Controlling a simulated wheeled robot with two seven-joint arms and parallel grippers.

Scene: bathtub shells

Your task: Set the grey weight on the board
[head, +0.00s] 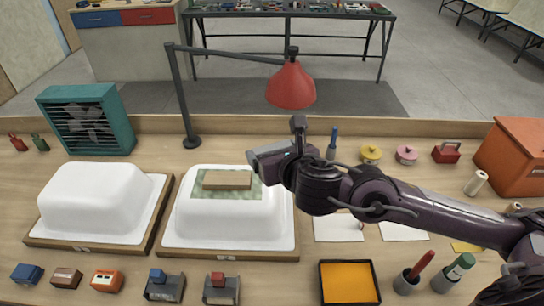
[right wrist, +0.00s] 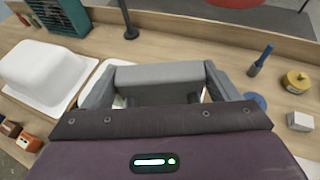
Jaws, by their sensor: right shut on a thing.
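My right gripper (head: 270,160) is shut on the grey weight, a block that shows between the fingers in the right wrist view (right wrist: 160,74). In the head view the gripper is up and to the right of the tan board (head: 227,180), close to it. The board lies flat on a mottled green patch (head: 205,190) on top of the right-hand white shell (head: 180,220). I cannot tell the exact height of the weight above the shell. In the right wrist view the gripper hides most of the right shell. My left gripper is not in view.
A second white shell (head: 95,200) stands at left, with a teal fan (head: 90,120) behind it. A red lamp (head: 291,86) hangs behind my gripper.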

